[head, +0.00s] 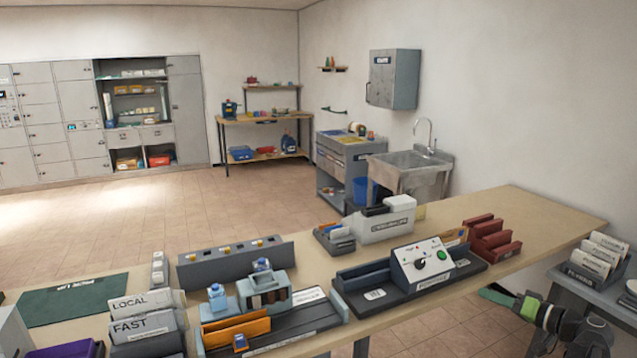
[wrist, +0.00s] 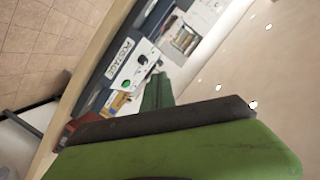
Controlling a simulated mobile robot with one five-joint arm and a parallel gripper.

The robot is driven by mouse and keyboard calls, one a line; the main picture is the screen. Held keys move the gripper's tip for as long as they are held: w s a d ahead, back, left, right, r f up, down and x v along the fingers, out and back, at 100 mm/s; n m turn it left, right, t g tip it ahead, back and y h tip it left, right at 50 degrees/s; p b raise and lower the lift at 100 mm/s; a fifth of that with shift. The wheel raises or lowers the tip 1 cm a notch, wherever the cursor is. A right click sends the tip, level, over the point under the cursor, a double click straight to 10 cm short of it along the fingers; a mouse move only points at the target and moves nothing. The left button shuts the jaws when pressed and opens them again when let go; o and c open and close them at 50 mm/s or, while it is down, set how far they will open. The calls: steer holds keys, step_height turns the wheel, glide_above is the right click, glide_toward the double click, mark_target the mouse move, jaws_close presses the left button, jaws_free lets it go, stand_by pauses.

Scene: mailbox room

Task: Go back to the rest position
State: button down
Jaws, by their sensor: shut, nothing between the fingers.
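My gripper (head: 512,301) shows at the lower right of the head view, as green fingers on a dark arm. It is beside the front edge of the long workbench (head: 540,212), over the floor, apart from everything on the bench. In the wrist view my gripper (wrist: 158,103) fills the lower part, a large green finger with a dark pad and another green part behind it. The fingers are shut with nothing held. The near finger hides much of what lies beyond.
The bench carries a postage machine (head: 422,261), maroon racks (head: 490,238), a white box (head: 386,224) and sorting trays (head: 146,318). A grey side table (head: 597,283) with white files stands right of my gripper. The postage panel (wrist: 133,65) shows tilted in the wrist view.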

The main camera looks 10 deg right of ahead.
steer(key=w+a+f+n+g+y, duration=0.1)
steer(key=w+a+n+g, duration=0.15)
steer(key=a, duration=0.75)
steer(key=w+a+f+n+g+y+p, duration=0.15)
steer(key=w+a, duration=0.25)
steer(key=a, duration=0.5)
steer(key=w+a+f+n+g+y, duration=0.15)
steer(key=w+a, duration=0.25)
steer(key=a, duration=0.6)
steer(key=s+a+f+n+g+h, duration=0.1)
steer(key=s+a+f+g, duration=0.15)
steer(key=a, duration=0.55)
steer(key=s+a+f+n+g+h, duration=0.1)
steer(key=a+f+g, duration=0.3)
steer(key=a, duration=0.5)
steer(key=s+a+f+g+h, duration=0.2)
steer(key=s+a+f+h, duration=0.1)
steer(key=s+a+f, duration=0.15)
steer(key=s+d+f+m+h, duration=0.1)
steer(key=d+m+h, duration=0.1)
steer(key=d+h, duration=0.1)
steer(key=s+d+f+m+h, duration=0.1)
steer(key=s+d+m+h, duration=0.1)
steer(key=d, duration=0.4)
steer(key=shift+s+d+f+g+h, duration=0.2)
steer(key=shift+d+f+g+h, duration=0.1)
steer(key=shift+f+h, duration=0.1)
